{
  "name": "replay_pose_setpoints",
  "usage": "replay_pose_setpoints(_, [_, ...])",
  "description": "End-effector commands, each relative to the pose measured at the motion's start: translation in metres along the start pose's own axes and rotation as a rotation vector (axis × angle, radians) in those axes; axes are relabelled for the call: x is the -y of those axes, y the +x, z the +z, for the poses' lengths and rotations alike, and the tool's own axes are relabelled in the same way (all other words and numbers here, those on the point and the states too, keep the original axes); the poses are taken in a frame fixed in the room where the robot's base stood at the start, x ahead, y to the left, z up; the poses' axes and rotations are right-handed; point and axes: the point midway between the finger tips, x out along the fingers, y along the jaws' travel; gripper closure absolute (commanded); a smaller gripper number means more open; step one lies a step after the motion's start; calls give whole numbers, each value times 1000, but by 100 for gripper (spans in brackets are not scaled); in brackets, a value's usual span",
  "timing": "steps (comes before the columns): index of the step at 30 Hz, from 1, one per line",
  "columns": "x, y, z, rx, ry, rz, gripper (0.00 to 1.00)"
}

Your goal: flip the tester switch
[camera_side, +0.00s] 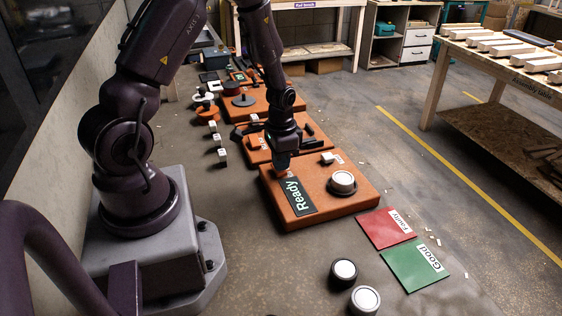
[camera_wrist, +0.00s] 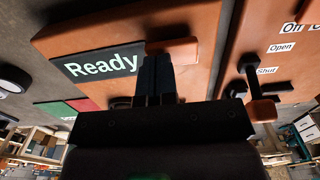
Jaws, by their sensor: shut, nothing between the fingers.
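The tester is an orange board (camera_side: 325,206) with a black "Ready" panel (camera_side: 298,196), which also shows in the wrist view (camera_wrist: 100,62). A small orange block (camera_wrist: 182,46), possibly the switch, sits beside the panel's end. My gripper (camera_side: 283,168) is shut and empty, low over the tester's far left part. In the wrist view its fingertips (camera_wrist: 157,58) overlap the block's lower left edge; I cannot tell whether they touch it. A white round piece (camera_side: 343,180) sits in a dark ring on the tester. My gripper body hides part of the board.
Another orange board (camera_wrist: 262,45), with "Open" and "Shut" labels and a dark lever, adjoins behind. A red "Faulty" mat (camera_side: 382,232) and green "Good" mat (camera_side: 412,272) lie in front. Two white-topped round pieces (camera_side: 344,270) (camera_side: 365,299) stand nearby. Floor to the right is mostly clear.

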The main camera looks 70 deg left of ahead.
Motion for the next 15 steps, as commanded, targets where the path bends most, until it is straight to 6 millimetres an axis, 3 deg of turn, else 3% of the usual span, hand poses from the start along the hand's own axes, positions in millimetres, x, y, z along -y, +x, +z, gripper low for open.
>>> replay_pose_setpoints(15, [-1,8,0,0,1,0,100])
